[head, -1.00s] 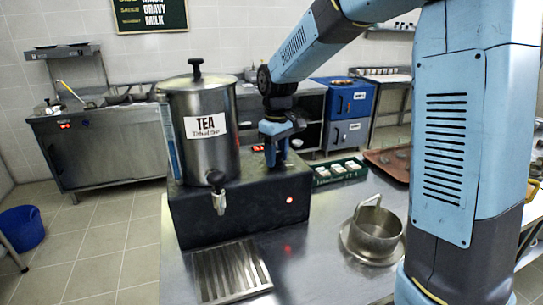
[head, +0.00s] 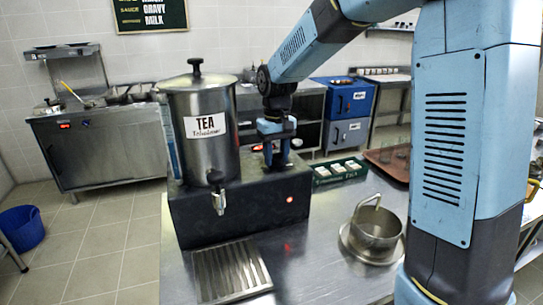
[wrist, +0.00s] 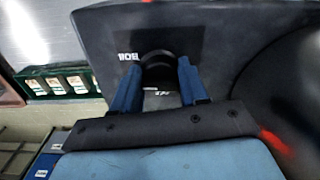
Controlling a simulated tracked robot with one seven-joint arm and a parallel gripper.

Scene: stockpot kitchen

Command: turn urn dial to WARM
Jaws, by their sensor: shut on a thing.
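The tea urn (head: 205,145) is a steel cylinder labelled TEA, standing on a dark base box (head: 240,212). My gripper (head: 277,158) points down onto the top of that box, right of the cylinder. In the wrist view, my gripper (wrist: 160,88) has its blue fingers on both sides of a round black dial (wrist: 157,62) and is shut on it. Small white lettering shows beside the dial and between the fingers; I cannot read it surely. The dial's pointer is not clear, so its setting cannot be told. The dial is hidden in the head view.
A tap (head: 219,200) sticks out at the urn's front above a drip grate (head: 232,270). A green crate (head: 340,172) with small packets, a brown tray (head: 385,165) and a steel pot (head: 375,228) stand to the right.

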